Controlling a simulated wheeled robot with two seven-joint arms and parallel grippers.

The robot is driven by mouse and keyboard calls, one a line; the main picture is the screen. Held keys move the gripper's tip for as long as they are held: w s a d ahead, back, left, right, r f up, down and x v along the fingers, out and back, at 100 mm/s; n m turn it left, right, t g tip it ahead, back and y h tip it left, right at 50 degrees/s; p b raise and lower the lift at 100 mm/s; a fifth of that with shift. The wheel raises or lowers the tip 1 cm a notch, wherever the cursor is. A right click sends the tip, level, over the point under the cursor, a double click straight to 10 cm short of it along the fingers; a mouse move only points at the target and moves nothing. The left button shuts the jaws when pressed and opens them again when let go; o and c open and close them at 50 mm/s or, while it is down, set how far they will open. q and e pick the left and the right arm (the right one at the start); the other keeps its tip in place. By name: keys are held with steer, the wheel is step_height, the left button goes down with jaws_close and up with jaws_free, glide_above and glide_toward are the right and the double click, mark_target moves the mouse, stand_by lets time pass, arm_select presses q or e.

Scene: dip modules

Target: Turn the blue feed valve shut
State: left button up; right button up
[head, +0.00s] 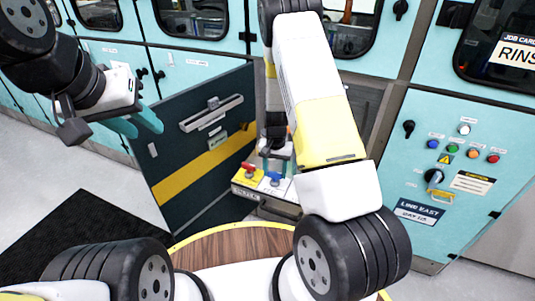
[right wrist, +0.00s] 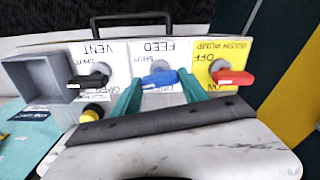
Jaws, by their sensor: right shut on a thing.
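The blue feed valve (right wrist: 160,79) sits on the white FEED section of a panel, whose lettering appears upside down in the right wrist view. Its lever lies roughly crosswise there. My right gripper (right wrist: 161,82) has its teal fingers on either side of the blue lever, shut on its ends. The fingers partly hide the small labels around it. In the head view the blue valve (head: 275,178) shows low on the panel, below my right gripper (head: 274,163). My left gripper (head: 136,123) hangs at the left, its two teal fingers apart and empty, away from the valve.
A black-handled VENT valve (right wrist: 98,80) and a red DELUGE PUMP handle (right wrist: 234,78) flank the feed valve. A grey box (right wrist: 36,78) is fixed at the panel's end. An open dark cabinet door (head: 205,140) stands left of the panel. A round wooden table (head: 222,246) is in front.

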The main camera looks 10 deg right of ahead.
mark_target(275, 172)
steer(key=shift+m, duration=1.1)
steer(key=o, duration=1.4)
step_height(275, 172, up, 8)
steer(key=shift+f, duration=0.1)
